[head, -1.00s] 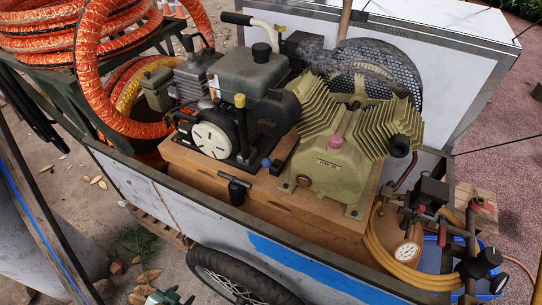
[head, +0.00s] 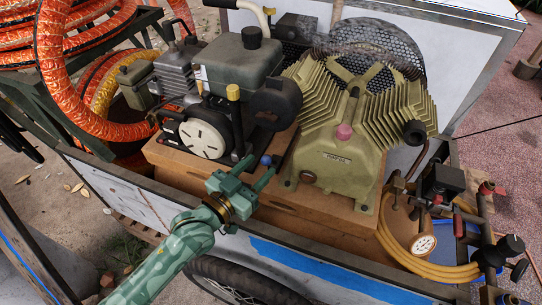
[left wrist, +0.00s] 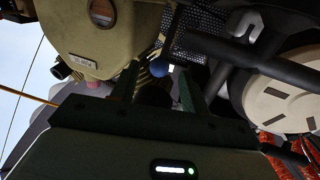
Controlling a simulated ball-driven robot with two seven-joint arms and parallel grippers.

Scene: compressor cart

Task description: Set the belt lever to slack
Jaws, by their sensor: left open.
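My left gripper (head: 258,168) comes in over the cart's front wall, its fingers apart and pointing at a small blue ball knob (head: 266,160) between engine and pump. In the left wrist view the blue knob (left wrist: 180,71) shows between the two open fingers (left wrist: 160,85), a little beyond them; I see no grip on it. No label tells which of these is the belt lever. My right gripper is out of view.
The ribbed olive pump (head: 345,150) stands close right of the knob, on the wooden base (head: 330,205). The dark engine (head: 240,70) is behind left. A gauge (head: 424,245) and yellow hose lie at the right. Orange hose (head: 60,90) is coiled at upper left.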

